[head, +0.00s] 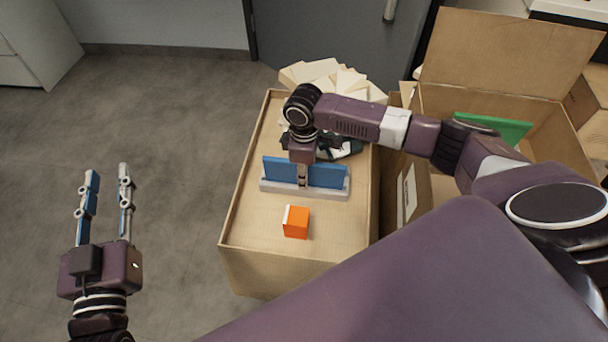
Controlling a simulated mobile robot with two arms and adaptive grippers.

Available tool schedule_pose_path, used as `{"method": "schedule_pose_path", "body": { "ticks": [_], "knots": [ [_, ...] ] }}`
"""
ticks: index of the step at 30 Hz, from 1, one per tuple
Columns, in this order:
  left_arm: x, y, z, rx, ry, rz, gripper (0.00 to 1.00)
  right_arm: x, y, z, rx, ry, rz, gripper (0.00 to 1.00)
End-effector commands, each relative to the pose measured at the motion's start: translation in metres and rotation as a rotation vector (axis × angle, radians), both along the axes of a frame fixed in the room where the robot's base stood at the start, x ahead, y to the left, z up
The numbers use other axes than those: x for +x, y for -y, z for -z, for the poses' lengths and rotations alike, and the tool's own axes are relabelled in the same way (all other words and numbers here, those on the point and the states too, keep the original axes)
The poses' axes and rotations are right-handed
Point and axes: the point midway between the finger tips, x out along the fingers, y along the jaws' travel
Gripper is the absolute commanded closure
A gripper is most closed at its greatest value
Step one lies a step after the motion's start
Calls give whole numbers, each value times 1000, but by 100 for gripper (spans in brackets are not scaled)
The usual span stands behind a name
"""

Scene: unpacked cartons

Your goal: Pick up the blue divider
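The blue divider (328,175) stands upright in a light grey slotted base (275,187) on the wooden table top. My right gripper (303,178) points down at the middle of the divider. One finger shows in front of the blue panel. The other finger is hidden, so I cannot tell whether the grip is closed on it. My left gripper (108,170) is open and empty, over the floor left of the table, with its two fingers apart.
An orange block (296,222) with a white side sits on the table (253,228) in front of the base. Pale stacked pieces (325,72) lie at the back. An open carton (510,57) with a green panel (495,126) stands at the right.

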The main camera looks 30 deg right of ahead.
Motion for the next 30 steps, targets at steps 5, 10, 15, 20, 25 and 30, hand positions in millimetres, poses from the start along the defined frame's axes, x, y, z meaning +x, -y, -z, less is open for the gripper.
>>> {"method": "schedule_pose_path", "body": {
  "ticks": [5,10,15,20,25,30],
  "knots": [
    [0,0,-1,-1,3,0,69,0,0,0,0,0,0,74],
    [0,0,-1,0,2,0,69,0,0,0,0,0,0,88],
    [0,0,-1,0,1,0,69,0,0,0,0,0,0,100],
    [0,0,-1,0,1,0,69,0,0,0,1,1,0,100],
    [0,0,-1,0,1,0,69,0,0,0,1,1,0,100],
    [0,0,1,2,-10,0,69,0,0,-3,1,1,0,100]
  ]
}}
